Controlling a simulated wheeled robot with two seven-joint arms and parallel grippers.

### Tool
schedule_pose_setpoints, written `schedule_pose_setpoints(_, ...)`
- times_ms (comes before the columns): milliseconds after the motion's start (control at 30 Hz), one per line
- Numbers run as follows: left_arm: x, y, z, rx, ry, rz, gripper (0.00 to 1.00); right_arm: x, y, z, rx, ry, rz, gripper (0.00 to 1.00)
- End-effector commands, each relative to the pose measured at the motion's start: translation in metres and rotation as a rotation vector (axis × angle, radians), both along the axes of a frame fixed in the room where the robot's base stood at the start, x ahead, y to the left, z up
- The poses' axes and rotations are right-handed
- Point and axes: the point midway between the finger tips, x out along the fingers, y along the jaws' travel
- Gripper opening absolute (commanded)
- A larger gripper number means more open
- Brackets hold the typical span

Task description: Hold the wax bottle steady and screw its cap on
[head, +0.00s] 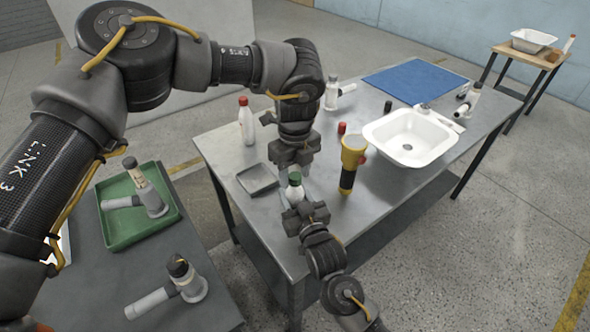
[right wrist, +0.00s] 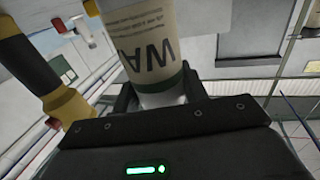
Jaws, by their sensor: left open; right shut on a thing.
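The wax bottle (head: 293,193) stands upright near the front edge of the metal table, white with a green cap (head: 294,179) at its top. In the right wrist view the bottle (right wrist: 150,45) shows a beige label with "WA" upside down and a green band. My right gripper (head: 306,217) is shut on the bottle's lower part; its fingers also show in the right wrist view (right wrist: 160,88). My left gripper (head: 292,166) is open, pointing down just above the cap. I cannot tell whether its fingers touch the cap or how fully the cap is seated.
A yellow-and-black tool (head: 348,175) stands close right of the bottle. A dark shallow tray (head: 257,179) lies to the left, with a red-capped bottle (head: 246,126) behind it. A white basin (head: 394,151) and blue mat (head: 415,80) are farther right. A green tray (head: 112,233) is on another table.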

Motion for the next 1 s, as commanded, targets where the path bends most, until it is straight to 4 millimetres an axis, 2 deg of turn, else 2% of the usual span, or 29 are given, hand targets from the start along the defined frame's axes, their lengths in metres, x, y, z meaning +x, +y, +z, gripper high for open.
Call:
schedule_pose_setpoints(33,0.0,-0.0001,0.0001,0.0,0.0,0.0,0.42,-0.0001,0.0,-0.0003,0.0,0.001,0.0,0.0)
schedule_pose_setpoints(367,0.0,0.0,0.0004,0.0,0.0,0.0,0.0,-0.0001,-0.0001,-0.0003,0.0,0.001,0.0,0.0)
schedule_pose_setpoints(567,0.0,0.0,0.0004,0.0,0.0,-0.005,0.0,0.0,-0.0002,-0.0004,0.0,0.001,0.0,0.0)
schedule_pose_setpoints(600,0.0001,0.0001,0.0004,0.0,0.0,-0.005,0.31,0.0,-0.0002,-0.0004,0.0,0.001,0.0,0.0)
schedule_pose_setpoints(700,0.0001,0.0001,0.0004,0.0,0.0,-0.005,0.44,0.0,-0.0002,-0.0004,0.0,0.001,0.0,0.0)
schedule_pose_setpoints(767,0.0001,0.0001,0.0004,0.0,0.0,-0.005,0.52,0.0,-0.0002,-0.0004,0.0,0.001,0.0,0.0)
schedule_pose_setpoints(1000,0.0001,0.0001,0.0005,0.0,0.0,-0.005,0.52,-0.0001,-0.0001,-0.0004,0.0,0.001,0.0,0.0)
